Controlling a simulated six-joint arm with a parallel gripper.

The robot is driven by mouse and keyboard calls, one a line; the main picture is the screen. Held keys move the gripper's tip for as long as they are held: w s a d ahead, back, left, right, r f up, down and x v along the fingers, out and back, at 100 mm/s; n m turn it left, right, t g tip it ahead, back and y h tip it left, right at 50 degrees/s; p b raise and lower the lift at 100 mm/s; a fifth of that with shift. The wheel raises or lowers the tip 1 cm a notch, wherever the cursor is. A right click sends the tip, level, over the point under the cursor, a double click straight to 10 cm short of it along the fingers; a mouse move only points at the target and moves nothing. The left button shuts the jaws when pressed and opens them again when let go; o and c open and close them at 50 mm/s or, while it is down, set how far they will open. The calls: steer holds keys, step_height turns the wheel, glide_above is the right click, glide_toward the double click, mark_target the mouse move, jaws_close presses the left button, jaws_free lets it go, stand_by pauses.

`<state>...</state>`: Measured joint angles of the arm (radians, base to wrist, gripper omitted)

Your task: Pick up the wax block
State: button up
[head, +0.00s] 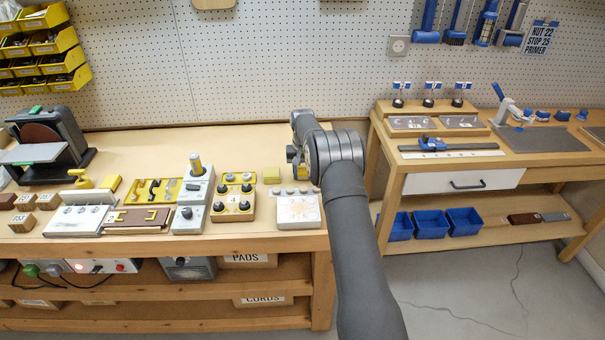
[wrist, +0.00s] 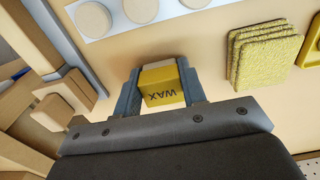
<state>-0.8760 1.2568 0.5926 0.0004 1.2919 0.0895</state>
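The wax block (wrist: 162,84) is a small yellow block with a paler end, marked WAX, in the wrist view. My gripper (wrist: 160,82) has one finger against each side of it, with no clear gap, so it looks shut on the block. I cannot tell whether the block rests on the bench or is just above it.
A stack of yellow sponges (wrist: 262,52) lies beside the block, also in the head view (head: 271,175). A white board with round discs (head: 298,212) lies close by. A numbered knob box (head: 233,203) stands left. A gap separates this bench from the right bench (head: 385,125).

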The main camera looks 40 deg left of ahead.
mark_target(303, 170)
steer(key=shift+r, duration=0.15)
steer(key=shift+c, duration=0.5)
step_height(303, 170, up, 4)
steer(key=shift+r, duration=0.15)
steer(key=w+d+r, duration=0.3)
steer(key=d+r, duration=0.3)
steer(key=d, duration=0.5)
steer(key=shift+w+r, duration=0.25)
steer(key=shift+w, duration=0.05)
steer(key=o, duration=0.5)
steer(key=c, duration=0.3)
